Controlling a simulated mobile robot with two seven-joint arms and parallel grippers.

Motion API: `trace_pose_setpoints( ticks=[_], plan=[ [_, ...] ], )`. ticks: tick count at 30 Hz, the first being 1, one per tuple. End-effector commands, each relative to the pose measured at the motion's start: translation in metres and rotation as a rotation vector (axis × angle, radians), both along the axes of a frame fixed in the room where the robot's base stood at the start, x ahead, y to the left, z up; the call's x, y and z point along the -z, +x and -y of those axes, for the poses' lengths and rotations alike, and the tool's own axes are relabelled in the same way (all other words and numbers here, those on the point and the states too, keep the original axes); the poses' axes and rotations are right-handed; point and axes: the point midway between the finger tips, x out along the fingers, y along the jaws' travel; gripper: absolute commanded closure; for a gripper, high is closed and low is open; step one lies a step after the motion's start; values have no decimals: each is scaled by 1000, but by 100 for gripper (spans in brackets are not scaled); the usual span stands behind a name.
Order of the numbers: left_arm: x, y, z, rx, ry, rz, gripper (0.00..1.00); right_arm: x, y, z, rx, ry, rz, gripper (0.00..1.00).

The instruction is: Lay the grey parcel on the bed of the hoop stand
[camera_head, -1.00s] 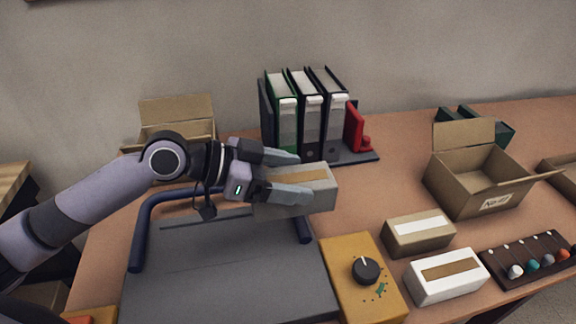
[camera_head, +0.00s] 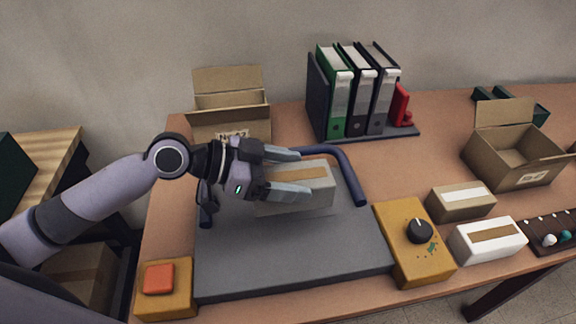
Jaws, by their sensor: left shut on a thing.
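The grey parcel (camera_head: 300,198), with a brown strip on top, is between the fingers of my left gripper (camera_head: 304,172). The gripper is shut on it from the left. The hoop stand has a flat dark grey bed (camera_head: 290,255) and a dark blue hoop (camera_head: 349,173) along its back. The parcel is over the back part of the bed, in front of the hoop, and looks roughly level. I cannot tell whether its underside touches the bed. My arm and gripper hide the hoop's left part. My right gripper is not in view.
A yellow dial box (camera_head: 401,262) borders the bed on the right, and a red-button box (camera_head: 178,301) stands at its front left. Binders (camera_head: 352,110) and an open carton (camera_head: 232,118) stand behind. Brown (camera_head: 460,204) and white (camera_head: 487,243) parcels lie to the right.

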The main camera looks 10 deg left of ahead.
Motion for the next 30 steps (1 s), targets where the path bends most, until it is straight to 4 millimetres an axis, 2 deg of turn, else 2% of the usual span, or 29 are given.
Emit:
trace_pose_setpoints(
  ticks=[14, 30],
  plan=[
    [7, -1, 1, 2, -5, 2, 72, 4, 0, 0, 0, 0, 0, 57],
    [43, -1, 1, 3, -5, 1, 72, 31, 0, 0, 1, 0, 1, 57]
  ],
)
